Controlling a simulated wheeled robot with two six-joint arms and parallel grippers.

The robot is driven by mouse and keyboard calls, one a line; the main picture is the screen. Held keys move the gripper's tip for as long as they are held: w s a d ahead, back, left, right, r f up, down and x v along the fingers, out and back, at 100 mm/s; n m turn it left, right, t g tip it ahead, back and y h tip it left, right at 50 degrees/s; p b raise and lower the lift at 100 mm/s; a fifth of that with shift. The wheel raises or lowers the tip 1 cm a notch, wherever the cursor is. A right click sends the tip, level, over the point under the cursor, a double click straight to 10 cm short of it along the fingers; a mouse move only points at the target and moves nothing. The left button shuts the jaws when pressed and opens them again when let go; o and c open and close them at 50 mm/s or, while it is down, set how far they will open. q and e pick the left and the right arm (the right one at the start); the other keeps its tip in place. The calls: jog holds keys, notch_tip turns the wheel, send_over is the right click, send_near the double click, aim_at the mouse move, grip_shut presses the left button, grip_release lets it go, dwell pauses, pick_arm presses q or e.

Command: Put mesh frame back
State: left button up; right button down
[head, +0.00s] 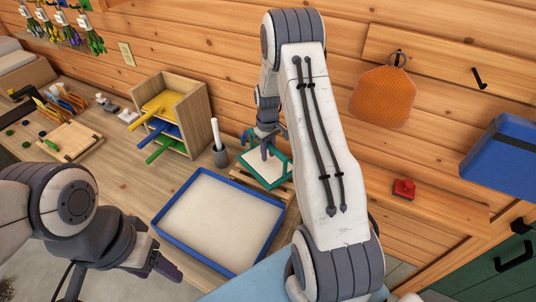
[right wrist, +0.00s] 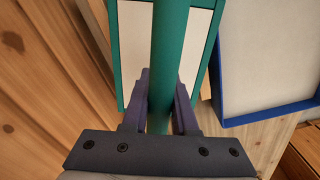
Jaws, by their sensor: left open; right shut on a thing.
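The mesh frame (head: 279,183), a teal rectangular frame with a pale sheet inside, is tilted at the back of the bench, behind the blue tray. My right gripper (head: 266,146) is shut on it. In the right wrist view, the frame's teal bar (right wrist: 170,40) runs between the two fingers of my right gripper (right wrist: 161,90). Pale panel shows on both sides of the bar. Light wooden slats show close under the frame; I cannot tell whether it touches them. My left gripper (head: 160,262) is open and empty at the front left of the blue tray.
A blue tray (head: 172,227) with pale contents fills the middle of the bench. A wooden rack (head: 190,88) with yellow, blue and green handled pieces stands behind. A grey cup (head: 220,156) is close left of the frame. An orange pad (head: 384,97) hangs on the wall.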

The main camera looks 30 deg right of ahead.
notch_tip(320, 180, down, 2)
jog(key=shift+f+p, duration=0.1)
jog(key=shift+p, duration=0.4)
jog(key=shift+f, duration=0.15)
pick_arm(q)
jog(key=shift+r, duration=0.8)
pick_arm(e)
jog(key=shift+f, duration=0.1)
jog(key=shift+f, duration=0.15)
jog(key=c, duration=0.7)
grip_release()
pick_arm(q)
jog(key=shift+f, duration=0.15)
